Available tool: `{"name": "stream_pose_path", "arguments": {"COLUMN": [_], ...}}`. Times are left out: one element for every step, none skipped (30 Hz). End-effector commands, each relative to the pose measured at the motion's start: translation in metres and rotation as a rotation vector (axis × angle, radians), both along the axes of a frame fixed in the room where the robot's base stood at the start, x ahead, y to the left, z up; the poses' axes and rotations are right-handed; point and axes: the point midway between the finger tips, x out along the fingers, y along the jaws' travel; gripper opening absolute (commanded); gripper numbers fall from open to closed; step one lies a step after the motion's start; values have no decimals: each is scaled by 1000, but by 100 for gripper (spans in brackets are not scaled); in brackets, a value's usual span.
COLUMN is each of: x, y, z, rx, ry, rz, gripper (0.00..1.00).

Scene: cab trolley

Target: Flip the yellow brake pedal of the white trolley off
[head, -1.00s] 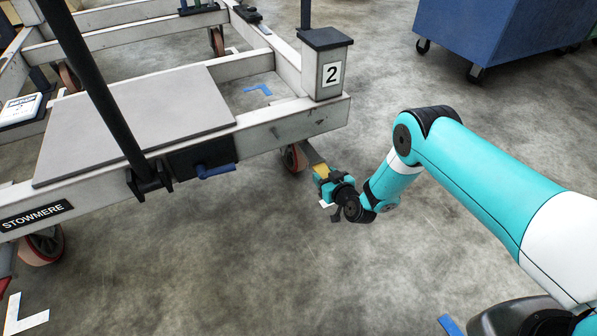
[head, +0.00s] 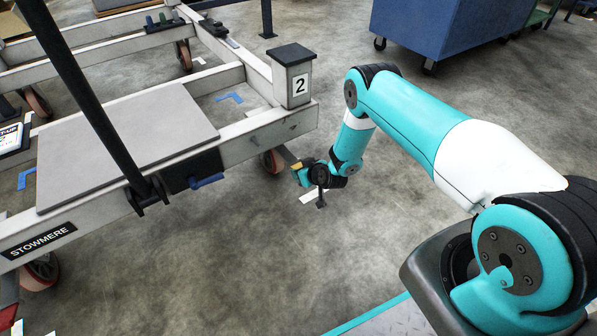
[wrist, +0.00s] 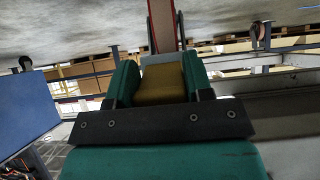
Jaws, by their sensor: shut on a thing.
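The white trolley (head: 236,152) stands at the left in the head view, with a post marked 2 at its near right corner. A caster wheel (head: 272,161) sits under that corner. The yellow brake pedal (head: 297,164) sticks out beside this wheel, mostly covered by my gripper (head: 302,174). In the wrist view the yellow pedal (wrist: 162,84) lies between the two teal fingers of my gripper (wrist: 158,78), which are shut on it. The wheel (wrist: 165,25) shows beyond the pedal. The pedal's exact tilt is hard to tell.
A blue cabinet (head: 445,30) on casters stands at the back right. A dark bar (head: 85,90) slants across the trolley's left part, next to a blue handle (head: 207,181). The concrete floor (head: 190,270) in front of the trolley is clear.

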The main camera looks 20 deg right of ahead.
Motion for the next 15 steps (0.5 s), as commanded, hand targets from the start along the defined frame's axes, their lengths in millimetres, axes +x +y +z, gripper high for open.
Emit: {"name": "stream_pose_path", "arguments": {"x": [1, 1, 1, 1, 1, 1, 1, 1, 1, 1, 1, 1, 1, 1, 0], "y": [-1, -1, -1, -1, -1, -1, -1, -1, 0, 0, 0, 1, 1, 1, 1], "z": [1, 1, 1, 1, 1, 1, 1, 1, 1, 1, 1, 1, 1, 1, 1], "rx": [0, 0, 0, 0, 0, 0, 0, -1, -1, 0, 0, 0, 0, -1, -1], "ry": [-1, -2, -2, -2, -2, -2, -2, -2, -2, -2, -2, -2, -2, -1, -1], "rz": [-2, -2, -2, -2, -2, -2, -2, -2, -2, -1, -1, 0, 0, 1, 1], "gripper": [4, 4, 4, 4, 4, 56, 63, 70, 72, 72, 72, 72, 72, 72, 72]}}
